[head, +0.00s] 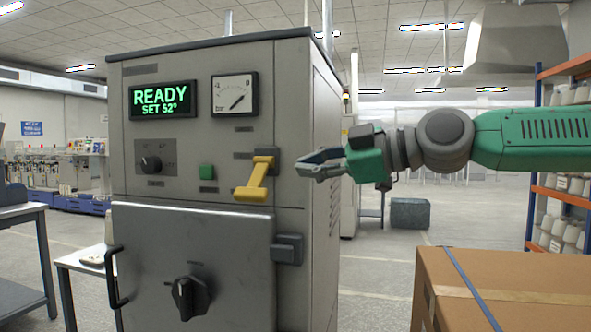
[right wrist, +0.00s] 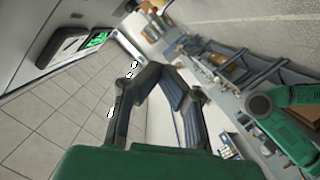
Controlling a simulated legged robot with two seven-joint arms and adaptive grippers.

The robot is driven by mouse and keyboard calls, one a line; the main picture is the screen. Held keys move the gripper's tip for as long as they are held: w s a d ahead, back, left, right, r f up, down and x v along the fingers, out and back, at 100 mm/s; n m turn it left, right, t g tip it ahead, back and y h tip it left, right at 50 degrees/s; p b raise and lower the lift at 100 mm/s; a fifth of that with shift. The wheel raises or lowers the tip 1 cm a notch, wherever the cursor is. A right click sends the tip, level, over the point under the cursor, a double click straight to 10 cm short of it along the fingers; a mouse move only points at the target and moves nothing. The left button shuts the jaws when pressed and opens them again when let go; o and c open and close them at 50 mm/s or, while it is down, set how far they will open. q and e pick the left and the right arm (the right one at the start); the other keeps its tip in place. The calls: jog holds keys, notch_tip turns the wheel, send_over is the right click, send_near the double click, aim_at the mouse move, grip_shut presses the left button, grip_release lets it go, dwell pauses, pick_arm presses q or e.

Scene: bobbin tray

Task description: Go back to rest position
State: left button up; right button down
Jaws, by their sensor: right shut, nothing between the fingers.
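My right gripper (head: 308,165) is shut and empty at the upper right of the machine's front, just right of the yellow lever (head: 256,180) and apart from it. The right wrist view also shows my right gripper (right wrist: 152,72), its fingertips together with nothing between them. The grey machine (head: 190,225) stands at centre left. Its green display (head: 160,102) reads READY, SET 52°. Its lower door (head: 190,255) looks closed. My left gripper does not show.
A cardboard box (head: 510,275) with a blue strap stands at the lower right, below my right arm. Shelves with bobbins (head: 565,190) stand behind at the right. Tables (head: 30,210) stand at the left.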

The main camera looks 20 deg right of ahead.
jog(key=shift+w+d+f, duration=0.1)
jog(key=shift+w+d, duration=0.05)
jog(key=shift+d, duration=0.25)
